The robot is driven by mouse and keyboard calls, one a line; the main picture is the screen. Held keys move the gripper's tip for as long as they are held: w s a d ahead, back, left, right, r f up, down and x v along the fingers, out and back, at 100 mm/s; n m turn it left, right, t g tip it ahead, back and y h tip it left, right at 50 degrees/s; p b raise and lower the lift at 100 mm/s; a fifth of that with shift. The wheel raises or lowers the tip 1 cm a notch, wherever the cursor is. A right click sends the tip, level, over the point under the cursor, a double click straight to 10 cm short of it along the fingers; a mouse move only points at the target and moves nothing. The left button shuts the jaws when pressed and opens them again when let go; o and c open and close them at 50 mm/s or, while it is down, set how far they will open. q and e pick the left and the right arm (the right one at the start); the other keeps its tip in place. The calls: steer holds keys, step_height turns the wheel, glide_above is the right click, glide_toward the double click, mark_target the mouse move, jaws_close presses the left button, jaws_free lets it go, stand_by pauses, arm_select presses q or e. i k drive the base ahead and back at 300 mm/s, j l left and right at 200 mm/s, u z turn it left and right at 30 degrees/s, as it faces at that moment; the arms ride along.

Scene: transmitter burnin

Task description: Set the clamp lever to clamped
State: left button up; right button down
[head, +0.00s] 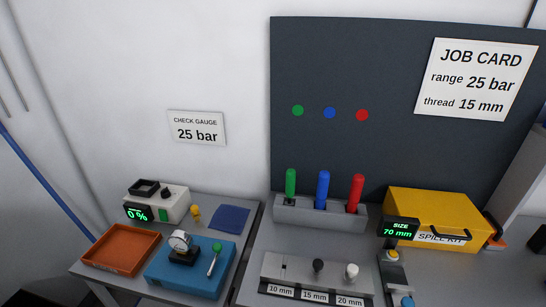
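A blue block (160,278) stands on the left grey bench, in the lower left of the head view. It carries a small round dial gauge (179,240) on a black base. To the right of the gauge, a thin metal lever with a green knob (217,247) rises from the block and leans slightly right toward its top. It is the only lever I see on the block, and it carries no readable label, so I cannot tell from the picture whether this position is clamped. Neither gripper is in view.
An orange tray (116,262) lies left of the block. Behind stand a white box with a "0 %" display (138,214), a yellow piece (196,212) and a blue cloth (229,219). The right bench holds a grey thread rack (285,262), coloured handles and a yellow case (430,207).

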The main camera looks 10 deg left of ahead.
mark_target(217, 247)
steer(key=k+l+u, duration=0.25)
steer(key=u, duration=0.15)
steer(key=k+l+u, duration=0.35)
steer(key=i, duration=0.1)
